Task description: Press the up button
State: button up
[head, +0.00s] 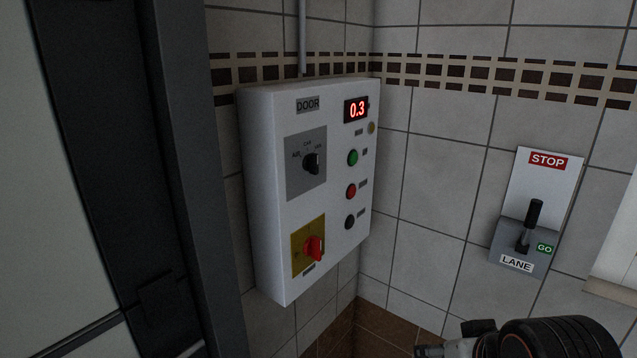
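A white control box (262,190) marked DOOR hangs on the tiled wall left of centre. On its right side are a green button (352,158), a red button (351,191) and a dark button (350,222) in a column. Each has a small label too blurred to read; the green one's label is the shortest. A red display (356,110) above them reads 0.3. Part of my arm's end with my gripper (430,351) shows at the bottom right edge, below and right of the box, apart from the buttons. Its fingers are mostly cut off, so its opening cannot be told.
The box also has a black selector knob (311,163) and a red rotary switch (314,248) on a yellow plate. A STOP/GO lever panel (541,190) marked LANE is on the right wall. A dark door frame (185,180) stands close on the left. The wall between box and lever is clear.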

aim_at(353, 158)
jog(key=i+u, duration=0.35)
jog(key=i+l+u, duration=0.3)
jog(key=i, duration=0.25)
